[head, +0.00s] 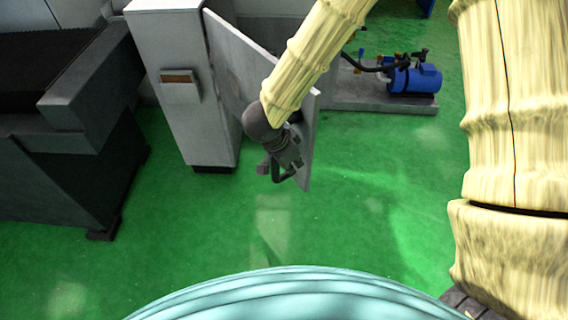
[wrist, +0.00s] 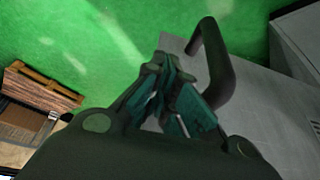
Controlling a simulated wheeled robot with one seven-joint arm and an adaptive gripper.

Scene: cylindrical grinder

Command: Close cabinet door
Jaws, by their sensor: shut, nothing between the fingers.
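The grey cabinet (head: 190,90) stands at the upper left of the head view. Its door (head: 233,62) is swung open, reaching out toward the lower right. My gripper (head: 284,172) is in front of the door's outer part and hides some of it. In the wrist view the door (wrist: 262,120) fills the right side, with a dark curved bar handle (wrist: 222,66) standing out from it. My gripper (wrist: 168,66) is shut and empty, just left of the handle. I cannot tell whether the fingers touch the handle or the door.
A dark grey machine (head: 75,120) stands left of the cabinet. A blue motor (head: 414,78) sits on a grey base behind the door at the right. A wooden pallet (wrist: 42,88) shows in the wrist view. The green floor (head: 370,200) is clear in front and to the right.

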